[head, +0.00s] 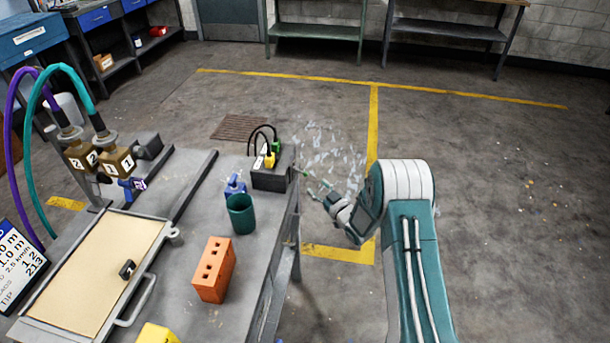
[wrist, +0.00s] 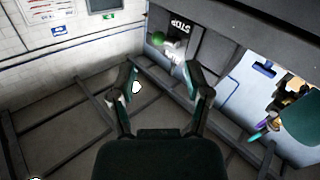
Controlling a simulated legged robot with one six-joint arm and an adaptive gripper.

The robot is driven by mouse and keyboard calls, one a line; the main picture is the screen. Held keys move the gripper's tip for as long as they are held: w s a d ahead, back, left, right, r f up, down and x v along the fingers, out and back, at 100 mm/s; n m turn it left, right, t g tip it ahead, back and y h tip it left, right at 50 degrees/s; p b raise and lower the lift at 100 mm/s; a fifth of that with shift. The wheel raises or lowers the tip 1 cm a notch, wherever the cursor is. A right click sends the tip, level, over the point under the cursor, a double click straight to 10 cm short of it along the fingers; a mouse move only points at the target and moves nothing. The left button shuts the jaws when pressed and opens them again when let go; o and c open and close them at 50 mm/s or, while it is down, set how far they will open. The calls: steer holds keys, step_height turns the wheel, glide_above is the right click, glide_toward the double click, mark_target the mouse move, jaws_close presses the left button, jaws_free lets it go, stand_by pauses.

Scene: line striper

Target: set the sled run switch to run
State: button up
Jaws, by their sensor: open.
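A dark switch box (head: 271,178) stands at the far right corner of the bench, with black cables and yellow and green plugs on top. In the wrist view a dark panel (wrist: 205,48) carries an upside-down STOP label. Beside the label is a small pale lever-like part (wrist: 172,48) with a green round end (wrist: 158,38), probably the run switch. My gripper (head: 304,182) is just off the box's right side. In the wrist view my gripper (wrist: 160,70) is open and empty, its fingers spread below the lever-like part and seemingly apart from it. No RUN label is readable.
Hoses with brass fittings (head: 115,160) rise at the left. The floor right of the bench is clear.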

mark_target(305, 173)
steer(key=x, duration=0.7)
steer(key=shift+w+a, duration=0.25)
steer(key=shift+w, duration=0.05)
jaws_close()
